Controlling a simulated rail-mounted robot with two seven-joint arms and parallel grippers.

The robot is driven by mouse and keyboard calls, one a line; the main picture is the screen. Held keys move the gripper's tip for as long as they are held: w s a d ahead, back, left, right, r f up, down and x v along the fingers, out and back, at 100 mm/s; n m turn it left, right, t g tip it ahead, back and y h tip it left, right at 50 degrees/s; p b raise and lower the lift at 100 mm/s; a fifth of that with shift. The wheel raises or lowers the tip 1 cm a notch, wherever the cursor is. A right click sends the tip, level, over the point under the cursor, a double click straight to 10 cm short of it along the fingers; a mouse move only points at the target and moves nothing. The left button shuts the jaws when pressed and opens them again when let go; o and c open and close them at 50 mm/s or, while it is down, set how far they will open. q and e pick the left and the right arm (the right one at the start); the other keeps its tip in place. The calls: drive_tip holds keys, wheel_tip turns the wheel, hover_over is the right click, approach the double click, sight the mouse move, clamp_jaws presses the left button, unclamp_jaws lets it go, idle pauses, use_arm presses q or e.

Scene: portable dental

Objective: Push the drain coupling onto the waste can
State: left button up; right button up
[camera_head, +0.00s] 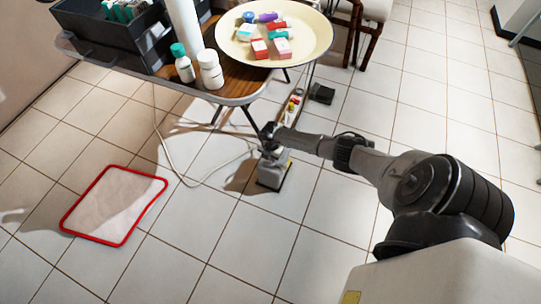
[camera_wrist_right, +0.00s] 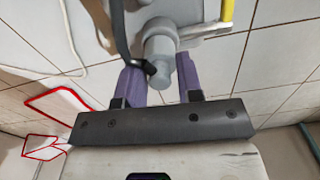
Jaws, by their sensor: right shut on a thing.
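The waste can (camera_head: 273,172) is a small grey unit with a dark base, standing on the tiled floor beside the table in the head view. My right gripper (camera_head: 269,131) is at its top. In the right wrist view the purple fingers of my right gripper (camera_wrist_right: 161,82) are shut on a grey cylindrical piece, which looks like the drain coupling (camera_wrist_right: 159,58). A dark hose crosses in front of it. Behind it is a grey body of the waste can (camera_wrist_right: 190,14). I cannot tell whether the coupling is seated. My left gripper is not in view.
A wooden-topped table (camera_head: 240,88) carries a black bin (camera_head: 105,45), white bottles (camera_head: 210,70) and a cream tray (camera_head: 318,50) with coloured boxes. A red-edged mat (camera_head: 115,203) lies on the floor. A pale cable (camera_head: 185,183) runs across the tiles.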

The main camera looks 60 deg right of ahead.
drive_tip(key=shift+f, duration=0.2)
drive_tip(key=o, duration=1)
drive_tip(key=shift+r+p, duration=0.3)
drive_tip(key=shift+r, duration=0.2)
wheel_tip(320, 180, up, 13)
drive_tip(key=p, duration=0.9)
drive_tip(key=shift+f, duration=0.1)
